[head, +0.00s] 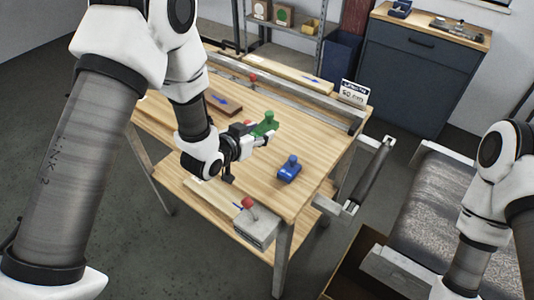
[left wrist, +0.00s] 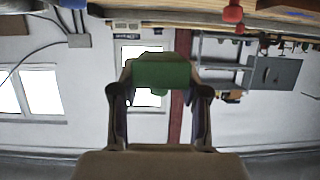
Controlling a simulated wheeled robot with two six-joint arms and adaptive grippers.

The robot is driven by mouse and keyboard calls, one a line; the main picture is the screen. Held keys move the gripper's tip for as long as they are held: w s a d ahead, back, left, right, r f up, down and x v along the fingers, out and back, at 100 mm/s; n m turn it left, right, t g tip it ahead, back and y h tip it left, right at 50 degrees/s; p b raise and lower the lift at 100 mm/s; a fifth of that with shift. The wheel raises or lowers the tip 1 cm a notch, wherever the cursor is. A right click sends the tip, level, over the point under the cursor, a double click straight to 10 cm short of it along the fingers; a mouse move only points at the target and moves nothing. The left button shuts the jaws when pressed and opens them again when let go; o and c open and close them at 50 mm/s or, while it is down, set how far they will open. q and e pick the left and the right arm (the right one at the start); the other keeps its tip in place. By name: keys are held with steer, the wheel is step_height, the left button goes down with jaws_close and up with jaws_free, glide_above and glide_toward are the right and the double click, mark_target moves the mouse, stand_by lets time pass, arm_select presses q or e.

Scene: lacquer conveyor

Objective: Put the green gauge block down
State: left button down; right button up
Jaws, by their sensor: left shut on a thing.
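The green gauge block (head: 265,124) has a knob on top and is in my left gripper (head: 262,138), over the wooden table (head: 254,186). In the left wrist view the block (left wrist: 162,72) sits between the two fingers of the left gripper (left wrist: 161,85), which are shut on it. The head view does not show clearly whether its underside touches the table. A blue block with a knob (head: 289,170) stands on the table, to the right of and nearer than the green one. My right gripper is out of the picture.
A metal rail and a length sign (head: 353,93) line the back edge. Bare tabletop surrounds the blue block.

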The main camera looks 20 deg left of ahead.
mark_target(260, 163)
arm_select(q)
steer(key=shift+s, duration=0.15)
steer(key=f+p, duration=0.1)
steer(key=f, duration=0.3)
steer(key=f+p, duration=0.1)
steer(key=f, duration=0.4)
steer(key=shift+w+f+p, duration=0.2)
steer(key=shift+f+p, duration=0.05)
steer(key=shift+p, duration=0.1)
steer(key=shift+w+f+b, duration=0.1)
steer(key=shift+f+b, duration=0.25)
steer(key=shift+f, duration=0.05)
steer(key=c, duration=0.6)
jaws_free()
steer(key=shift+r, duration=0.1)
